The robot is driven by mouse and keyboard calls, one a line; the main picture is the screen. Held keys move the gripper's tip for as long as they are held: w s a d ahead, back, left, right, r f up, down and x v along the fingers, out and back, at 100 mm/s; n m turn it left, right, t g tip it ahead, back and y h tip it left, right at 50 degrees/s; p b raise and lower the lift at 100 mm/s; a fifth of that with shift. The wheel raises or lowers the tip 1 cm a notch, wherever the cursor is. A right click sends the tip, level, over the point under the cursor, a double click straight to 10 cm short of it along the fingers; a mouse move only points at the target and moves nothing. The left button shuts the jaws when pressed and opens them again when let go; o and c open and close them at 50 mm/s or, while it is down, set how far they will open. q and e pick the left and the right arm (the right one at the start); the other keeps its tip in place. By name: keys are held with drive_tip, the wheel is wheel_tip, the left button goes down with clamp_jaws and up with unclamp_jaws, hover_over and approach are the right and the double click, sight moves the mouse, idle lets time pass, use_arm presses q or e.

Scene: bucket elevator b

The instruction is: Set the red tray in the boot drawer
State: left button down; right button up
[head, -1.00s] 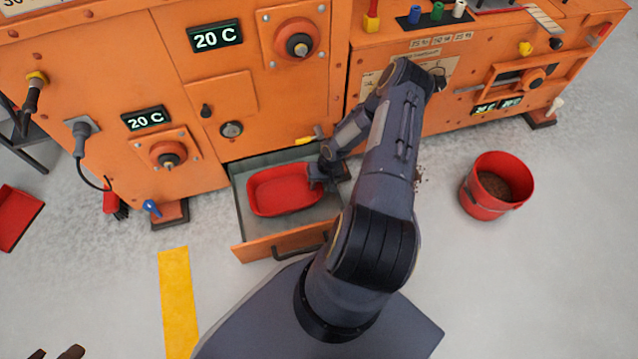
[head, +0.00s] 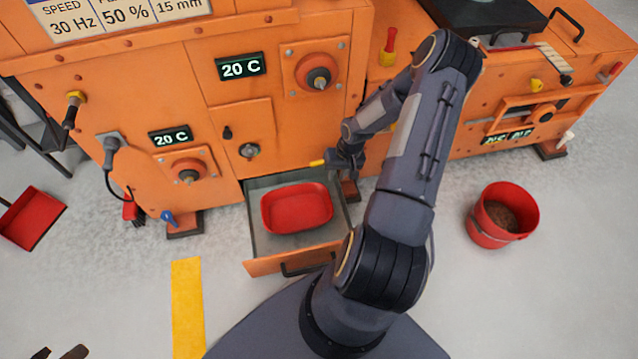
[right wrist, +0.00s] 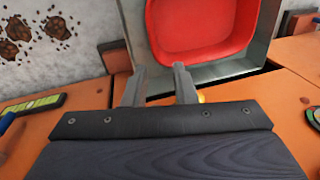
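The red tray (head: 297,208) lies in the open boot drawer (head: 262,236), with grey floor showing around it. The drawer has a grey inside and an orange front with a dark handle. My right gripper (head: 340,168) is above the drawer's back right corner, apart from the tray. In the right wrist view its two fingers (right wrist: 158,86) are spread with nothing between them, and the tray (right wrist: 205,28) and drawer wall (right wrist: 133,25) lie beyond them. My left gripper (head: 60,353) shows only its dark tips at the lower left edge, apart from each other.
The orange machine (head: 230,105) with knobs and displays stands behind the drawer. A red bucket (head: 502,214) with brown contents stands on the floor at right. A red scoop-like pan (head: 32,217) lies at far left. The floor beside the yellow strip (head: 187,300) is clear.

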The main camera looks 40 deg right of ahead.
drive_tip(key=a+r+n+t+h, duration=0.1)
drive_tip(key=a+r, duration=0.4)
drive_tip(key=r, duration=0.8)
drive_tip(key=a+r+n, duration=0.1)
drive_tip(key=a+r, duration=0.3)
drive_tip(key=r, duration=0.9)
drive_tip(key=s+a+r+n+t+y, duration=0.2)
drive_tip(key=s+a+r, duration=0.7)
drive_tip(key=s+a, duration=0.5)
drive_tip(key=shift+r+n+t+y, duration=0.4)
drive_tip(key=shift+t+y, duration=0.1)
